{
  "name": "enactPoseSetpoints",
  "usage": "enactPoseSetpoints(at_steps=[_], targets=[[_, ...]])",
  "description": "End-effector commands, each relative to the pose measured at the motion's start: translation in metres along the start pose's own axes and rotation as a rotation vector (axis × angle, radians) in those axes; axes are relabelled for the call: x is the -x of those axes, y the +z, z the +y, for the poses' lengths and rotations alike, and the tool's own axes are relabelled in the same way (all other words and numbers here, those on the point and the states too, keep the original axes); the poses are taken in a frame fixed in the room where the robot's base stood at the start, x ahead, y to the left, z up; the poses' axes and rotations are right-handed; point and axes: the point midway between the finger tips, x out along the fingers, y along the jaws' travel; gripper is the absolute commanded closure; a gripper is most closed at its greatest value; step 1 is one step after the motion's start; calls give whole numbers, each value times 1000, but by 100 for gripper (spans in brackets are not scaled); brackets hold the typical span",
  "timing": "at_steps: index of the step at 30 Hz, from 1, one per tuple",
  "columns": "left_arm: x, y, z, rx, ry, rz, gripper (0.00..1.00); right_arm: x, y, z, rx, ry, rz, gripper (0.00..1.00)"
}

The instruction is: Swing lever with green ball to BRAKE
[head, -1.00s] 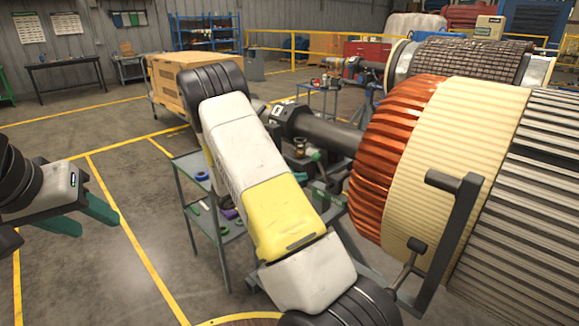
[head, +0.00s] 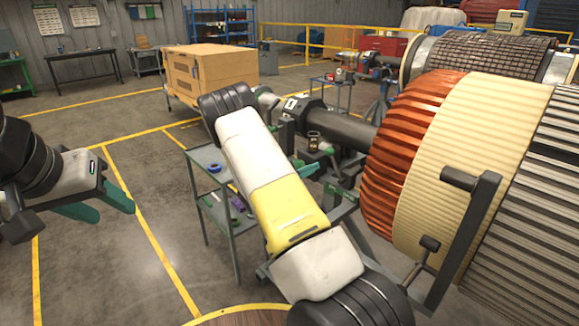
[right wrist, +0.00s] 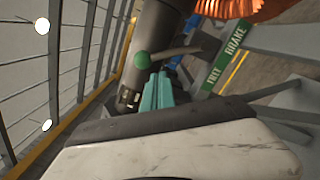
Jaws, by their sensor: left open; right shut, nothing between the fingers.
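The green ball (right wrist: 143,60) sits on the end of a pale lever (right wrist: 178,52) in the right wrist view. The lever runs right from the ball, beside a dark shaft. A green plate (right wrist: 215,72) marked FREE and BRAKE lies to the right of the lever. My right gripper (right wrist: 158,92) is shut and empty, its teal fingers just below the ball; I cannot tell whether they touch. In the head view my right forearm crosses the middle, and the gripper is hard to make out. My left gripper (head: 112,204) is open and empty at the left, far from the lever.
A large rotor with copper windings (head: 405,150) fills the right side. A grey shelf cart (head: 225,215) with small parts stands left of the shaft (head: 345,127). A wooden crate (head: 208,72) stands behind. The floor at left is free.

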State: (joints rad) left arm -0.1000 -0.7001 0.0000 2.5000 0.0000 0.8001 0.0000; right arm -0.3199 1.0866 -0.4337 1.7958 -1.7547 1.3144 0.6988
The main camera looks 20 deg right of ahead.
Motion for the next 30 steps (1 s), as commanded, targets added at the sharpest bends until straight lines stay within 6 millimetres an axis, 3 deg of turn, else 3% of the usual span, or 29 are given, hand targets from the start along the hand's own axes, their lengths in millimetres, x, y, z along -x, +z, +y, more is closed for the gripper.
enactPoseSetpoints(at_steps=[4, 10, 30], targets=[[0, 0, 0, 0, 0, 0, 53, -27, 0, -1, 0, -1, -2, 100], [0, 0, 0, 0, 0, 0, 53, -48, 0, 0, 1, 0, 0, 100], [0, 0, 0, 0, 0, 0, 53, -52, 3, 1, 1, 0, 0, 100]])
